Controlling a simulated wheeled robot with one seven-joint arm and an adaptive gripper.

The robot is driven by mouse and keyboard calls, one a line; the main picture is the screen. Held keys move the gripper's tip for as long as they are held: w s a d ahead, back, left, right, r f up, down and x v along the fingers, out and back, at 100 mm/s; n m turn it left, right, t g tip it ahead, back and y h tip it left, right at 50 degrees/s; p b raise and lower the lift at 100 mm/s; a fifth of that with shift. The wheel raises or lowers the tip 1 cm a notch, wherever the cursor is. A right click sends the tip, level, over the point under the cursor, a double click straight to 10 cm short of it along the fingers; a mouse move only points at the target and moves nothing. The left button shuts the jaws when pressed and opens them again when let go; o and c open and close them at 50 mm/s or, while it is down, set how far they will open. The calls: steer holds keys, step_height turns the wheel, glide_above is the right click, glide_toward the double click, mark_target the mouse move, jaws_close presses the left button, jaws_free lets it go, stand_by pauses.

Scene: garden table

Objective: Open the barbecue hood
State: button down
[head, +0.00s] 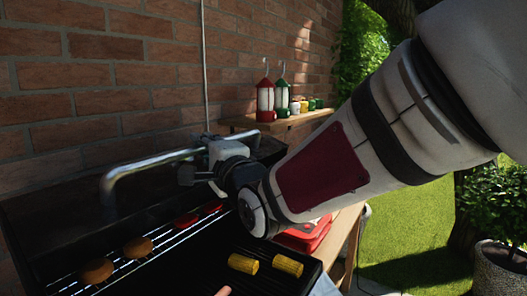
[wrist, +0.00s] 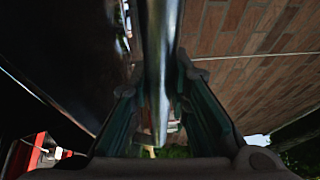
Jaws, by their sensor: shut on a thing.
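The barbecue hood (head: 60,222) is a dark panel standing raised behind the cooking grate (head: 140,262), so the food below is exposed. Its silver bar handle (head: 140,172) runs along the hood's top edge. My gripper (head: 212,146) is shut on the handle near its right part. In the wrist view, the handle (wrist: 160,60) passes between the two fingers of my gripper (wrist: 158,85). The dark hood surface (wrist: 70,60) fills the left of that view.
Brown patties (head: 97,270), red pieces (head: 187,219) and yellow corn (head: 287,264) lie on the barbecue. A brick wall (head: 110,75) stands close behind. A wooden shelf (head: 300,119) carries red and green lanterns (head: 265,100) and small pots. A potted bush (head: 498,268) is right, on grass.

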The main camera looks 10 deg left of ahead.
steer(key=shift+s+d+f+b, duration=0.25)
steer(key=shift+d+f+b, duration=0.25)
steer(key=shift+d+b, duration=0.2)
steer(key=c, duration=1.5)
jaws_free()
steer(key=shift+r, duration=0.1)
steer(key=v, duration=1.2)
steer(key=shift+f, duration=0.2)
